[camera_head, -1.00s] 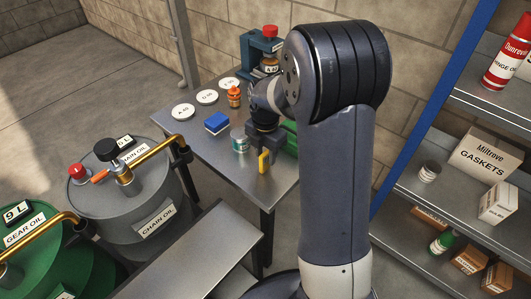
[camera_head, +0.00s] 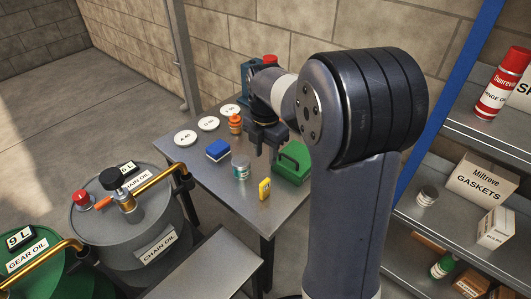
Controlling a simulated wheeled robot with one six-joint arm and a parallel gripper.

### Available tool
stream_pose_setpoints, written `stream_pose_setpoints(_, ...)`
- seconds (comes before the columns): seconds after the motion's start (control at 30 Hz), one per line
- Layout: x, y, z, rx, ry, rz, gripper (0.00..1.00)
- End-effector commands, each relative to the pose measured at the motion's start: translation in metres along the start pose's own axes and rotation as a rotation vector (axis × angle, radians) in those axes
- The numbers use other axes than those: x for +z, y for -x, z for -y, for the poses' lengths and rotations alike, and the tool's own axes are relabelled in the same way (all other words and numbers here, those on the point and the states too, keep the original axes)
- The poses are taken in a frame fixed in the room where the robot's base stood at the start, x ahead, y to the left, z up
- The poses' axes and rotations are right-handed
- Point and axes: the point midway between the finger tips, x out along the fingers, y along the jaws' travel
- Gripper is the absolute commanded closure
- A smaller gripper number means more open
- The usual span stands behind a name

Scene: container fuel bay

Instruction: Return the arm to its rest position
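My gripper (camera_head: 265,152) hangs above the metal table, between the blue sponge-like block and the green case, with its fingers pointing down. Its fingers look apart and nothing shows between them, though they are small in view. My arm rises at the right of the picture and bends over toward the table.
On the metal table (camera_head: 225,193) stand a yellow item (camera_head: 264,189), a small tin (camera_head: 241,167), a blue block (camera_head: 218,150), an orange bottle (camera_head: 235,124) and a green case (camera_head: 293,163). A grey drum (camera_head: 130,222) stands left. Shelves (camera_head: 450,232) stand close at right.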

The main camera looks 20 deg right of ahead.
Motion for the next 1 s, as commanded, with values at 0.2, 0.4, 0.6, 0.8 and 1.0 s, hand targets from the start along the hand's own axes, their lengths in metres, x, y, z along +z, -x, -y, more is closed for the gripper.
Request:
stream_pose_setpoints(0.2,0.0,-0.009,0.0,-0.001,0.0,-0.001,0.64)
stream_pose_setpoints(0.4,0.0,-0.042,0.0,-0.003,0.0,-0.002,0.64)
stream_pose_setpoints(0.6,-0.001,-0.083,0.001,-0.004,0.0,-0.003,0.64)
stream_pose_setpoints(0.8,-0.001,-0.122,0.001,-0.004,0.0,-0.003,0.64)
stream_pose_setpoints(1.0,0.0,-0.093,-0.001,0.003,0.0,0.002,0.64)
